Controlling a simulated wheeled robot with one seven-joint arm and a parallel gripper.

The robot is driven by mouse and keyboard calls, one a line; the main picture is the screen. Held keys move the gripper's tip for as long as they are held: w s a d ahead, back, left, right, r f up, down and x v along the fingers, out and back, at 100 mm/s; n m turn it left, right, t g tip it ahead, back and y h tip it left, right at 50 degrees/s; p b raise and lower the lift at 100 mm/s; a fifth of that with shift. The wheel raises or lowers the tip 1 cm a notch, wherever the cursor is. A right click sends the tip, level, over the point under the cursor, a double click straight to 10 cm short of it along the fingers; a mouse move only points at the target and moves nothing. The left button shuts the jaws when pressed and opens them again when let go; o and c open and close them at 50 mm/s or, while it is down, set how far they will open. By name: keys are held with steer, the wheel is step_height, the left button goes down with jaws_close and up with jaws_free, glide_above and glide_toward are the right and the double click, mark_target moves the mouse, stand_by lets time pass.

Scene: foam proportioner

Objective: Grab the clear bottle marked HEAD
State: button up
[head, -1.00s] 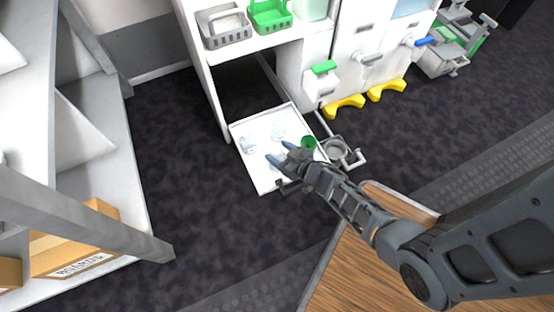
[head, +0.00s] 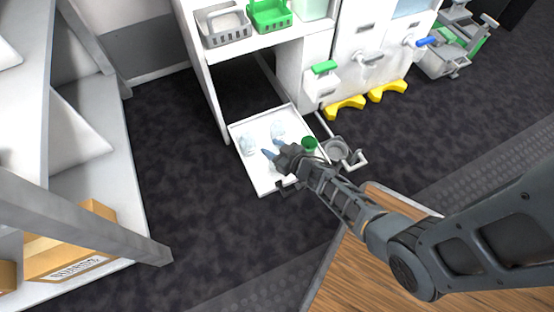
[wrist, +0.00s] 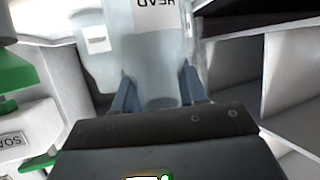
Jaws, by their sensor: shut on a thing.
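The clear bottle marked HEAD (wrist: 158,62) stands between my fingers in the wrist view, its label upside down at the picture's top edge. My gripper (wrist: 157,88) is shut on it, with one blue finger along each side. In the head view my gripper (head: 273,151) is over the white pull-out tray (head: 266,188), and the held bottle is hard to make out there behind the fingers. Two other pale clear bottles are in the tray, one at left (head: 248,145) and one at the back (head: 278,129).
A green round thing (head: 309,144) lies at the tray's right side. A grey ring holder (head: 338,150) is just right of the tray. A cabinet with a grey basket (head: 225,28) and a green basket (head: 270,14) rises behind. Shelving (head: 92,150) stands at left, with bare dark floor between.

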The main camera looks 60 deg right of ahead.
jaws_close()
steer(key=shift+r, duration=0.1)
